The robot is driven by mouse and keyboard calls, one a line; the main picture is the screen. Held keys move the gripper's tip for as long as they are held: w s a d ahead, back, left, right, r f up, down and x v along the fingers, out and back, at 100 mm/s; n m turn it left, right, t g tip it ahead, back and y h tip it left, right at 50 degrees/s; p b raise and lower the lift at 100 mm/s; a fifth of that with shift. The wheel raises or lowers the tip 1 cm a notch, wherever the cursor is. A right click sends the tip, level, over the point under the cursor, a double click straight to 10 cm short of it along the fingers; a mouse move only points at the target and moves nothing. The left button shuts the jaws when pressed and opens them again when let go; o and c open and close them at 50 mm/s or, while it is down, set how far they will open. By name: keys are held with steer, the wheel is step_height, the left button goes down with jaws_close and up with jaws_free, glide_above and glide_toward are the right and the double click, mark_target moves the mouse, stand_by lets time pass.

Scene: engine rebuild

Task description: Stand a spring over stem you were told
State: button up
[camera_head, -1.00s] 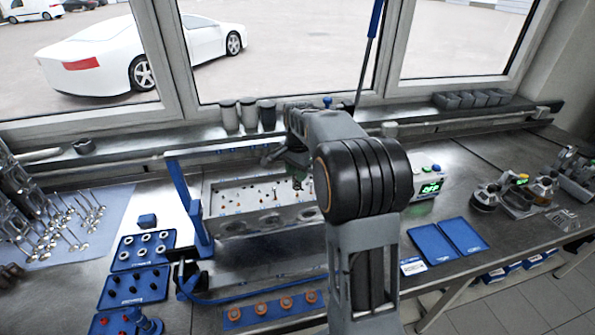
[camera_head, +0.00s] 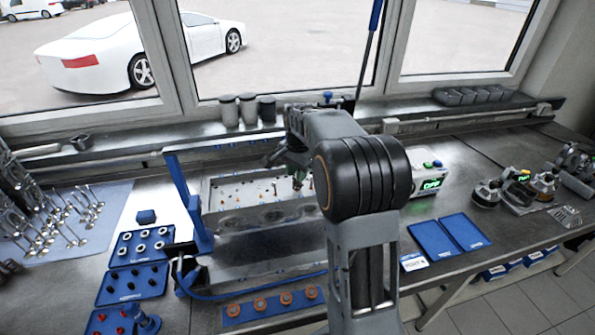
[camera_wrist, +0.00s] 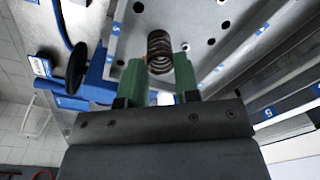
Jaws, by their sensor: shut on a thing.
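My gripper (camera_wrist: 157,72) has green fingers shut on a dark coiled spring (camera_wrist: 159,48) in the wrist view. The spring sticks out past the fingertips. In the head view my gripper (camera_head: 298,183) is over the right part of the grey cylinder head (camera_head: 225,222), partly hidden by my own arm. Small stems and holes dot the top of the head, too small to tell apart. In the wrist view the head's plate (camera_wrist: 190,18) with dark holes lies beyond the spring. I cannot tell whether the spring touches a stem.
A blue upright frame (camera_head: 186,200) stands at the head's left. Blue trays hold pale rings (camera_head: 142,247), dark parts (camera_head: 132,284) and red parts (camera_head: 112,320). A blue strip with orange rings (camera_head: 272,304) lies in front. Empty blue trays (camera_head: 432,238) lie to the right.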

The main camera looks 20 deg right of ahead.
steer(key=shift+f, duration=0.4)
steer(key=o, duration=1)
steer(key=shift+c, duration=0.2)
step_height(320, 180, up, 14)
steer(key=b, duration=0.1)
steer(key=shift+s, duration=0.45)
step_height(320, 180, down, 6)
steer(key=s+a+f+n+t, duration=0.1)
steer(key=s+n, duration=0.1)
steer(key=n, duration=0.4)
steer(key=s+a+f+n+t, duration=0.1)
steer(key=s+a+f+n, duration=0.1)
steer(key=s, duration=0.7)
steer(key=s+a+f+n+t, duration=0.2)
steer(key=s+a+n, duration=0.3)
steer(key=s, duration=0.5)
steer(key=shift+a+f, duration=0.2)
steer(key=shift+a, duration=0.95)
